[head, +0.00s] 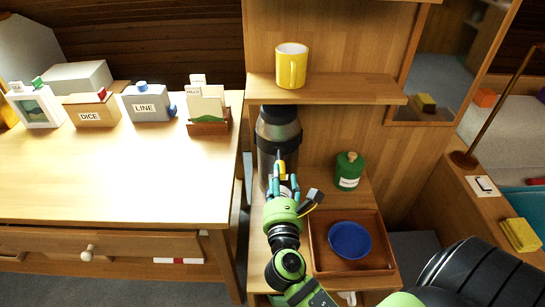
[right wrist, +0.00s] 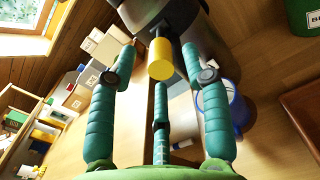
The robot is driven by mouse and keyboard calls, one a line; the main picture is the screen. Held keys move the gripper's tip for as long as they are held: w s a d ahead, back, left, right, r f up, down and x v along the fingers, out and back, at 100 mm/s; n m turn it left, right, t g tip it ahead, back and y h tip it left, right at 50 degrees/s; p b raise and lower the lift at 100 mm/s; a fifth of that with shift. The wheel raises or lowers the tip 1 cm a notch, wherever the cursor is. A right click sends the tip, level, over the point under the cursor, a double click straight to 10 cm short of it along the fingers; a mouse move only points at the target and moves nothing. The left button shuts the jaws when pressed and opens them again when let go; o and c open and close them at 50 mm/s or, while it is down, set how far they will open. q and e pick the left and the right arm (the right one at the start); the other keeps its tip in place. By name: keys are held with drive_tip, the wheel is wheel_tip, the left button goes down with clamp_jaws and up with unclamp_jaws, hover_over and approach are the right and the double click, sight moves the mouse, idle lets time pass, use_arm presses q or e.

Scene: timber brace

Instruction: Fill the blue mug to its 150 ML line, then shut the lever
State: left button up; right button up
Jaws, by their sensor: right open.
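A dark dispenser (head: 279,130) stands on the lower shelf of the wooden unit, under the upper shelf. Its lever has a yellow end (head: 281,168), which shows large in the right wrist view (right wrist: 160,58). My right gripper (head: 284,182) is open in front of the dispenser. Its teal fingers stand apart on either side of the yellow end, which looks just beyond or between their tips; I see no clear contact. A blue mug (right wrist: 213,100) with a pale marking shows partly behind a finger in the right wrist view. Its fill level cannot be seen. My left gripper is out of view.
A yellow mug (head: 291,66) stands on the upper shelf (head: 340,90). A green canister (head: 348,170) stands right of the dispenser. A blue bowl (head: 350,240) sits in a wooden tray (head: 320,262) in front. Labelled boxes (head: 150,102) stand on the left desk (head: 100,170).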

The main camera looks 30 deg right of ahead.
sight(280, 163)
drive_tip(key=x, duration=0.5)
drive_tip(key=shift+w+d+p, duration=0.1)
drive_tip(key=shift+w+p, duration=0.15)
drive_tip(key=shift+p, duration=0.05)
